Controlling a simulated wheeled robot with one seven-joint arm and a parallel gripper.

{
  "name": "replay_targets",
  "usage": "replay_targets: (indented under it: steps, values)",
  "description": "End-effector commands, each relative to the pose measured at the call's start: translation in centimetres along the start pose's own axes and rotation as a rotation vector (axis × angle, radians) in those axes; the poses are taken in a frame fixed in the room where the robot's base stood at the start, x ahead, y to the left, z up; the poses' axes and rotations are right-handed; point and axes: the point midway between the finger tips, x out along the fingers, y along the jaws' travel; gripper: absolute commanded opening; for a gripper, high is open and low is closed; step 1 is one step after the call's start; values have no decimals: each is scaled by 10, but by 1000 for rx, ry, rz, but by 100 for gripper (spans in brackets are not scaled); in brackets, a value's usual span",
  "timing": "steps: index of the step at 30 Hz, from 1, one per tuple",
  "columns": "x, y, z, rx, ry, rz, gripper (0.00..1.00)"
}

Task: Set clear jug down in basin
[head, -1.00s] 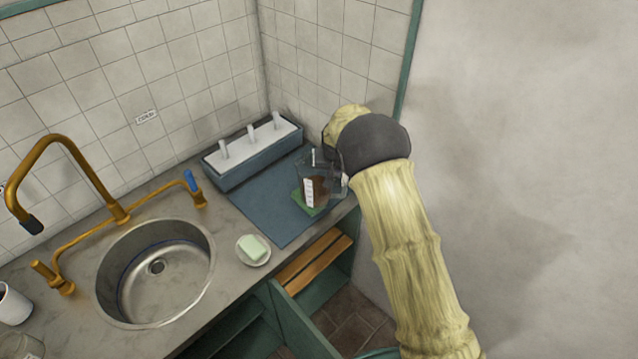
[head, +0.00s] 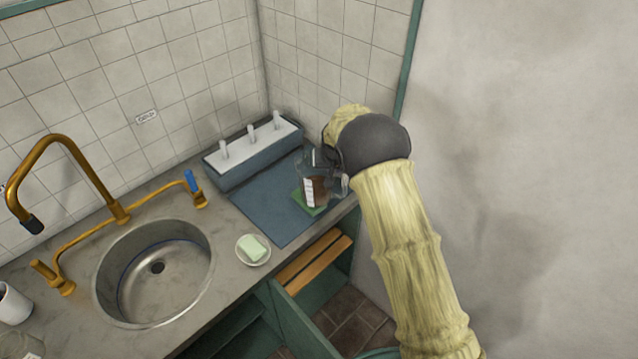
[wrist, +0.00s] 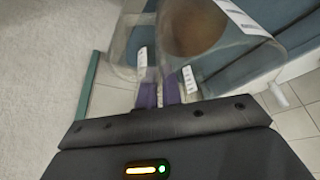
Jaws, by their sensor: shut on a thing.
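The clear jug (head: 310,188) is see-through, with a white scale strip and something brown showing in it. It is at the right end of the counter, over the blue mat and a green pad. My gripper (wrist: 159,95) is shut on the jug; its purple fingertips pinch the handle side in the wrist view, where the clear jug (wrist: 215,35) fills the upper part. In the head view my arm hides the fingers. I cannot tell whether the jug touches the pad. The round steel basin (head: 190,292) is at the left in the counter and looks empty.
A blue mat (head: 262,205) and a blue box with a white top and several white pegs (head: 250,152) lie between jug and wall. A soap dish (head: 253,250) sits right of the basin. A brass tap (head: 85,165) arches left of it. A green pad (head: 300,203) lies under the jug.

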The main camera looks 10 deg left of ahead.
Motion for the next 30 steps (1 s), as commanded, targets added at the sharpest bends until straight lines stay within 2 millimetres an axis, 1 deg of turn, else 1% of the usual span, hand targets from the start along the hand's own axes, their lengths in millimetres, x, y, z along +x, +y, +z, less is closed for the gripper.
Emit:
replay_targets:
  steps: [1,21,26,30]
  values:
    - [4,4,4,-4,-10,8,0]
    - [2,3,2,-4,-8,7,0]
    - [-10,2,-4,-4,-4,5,0]
    - [-32,1,-14,-3,1,3,0]
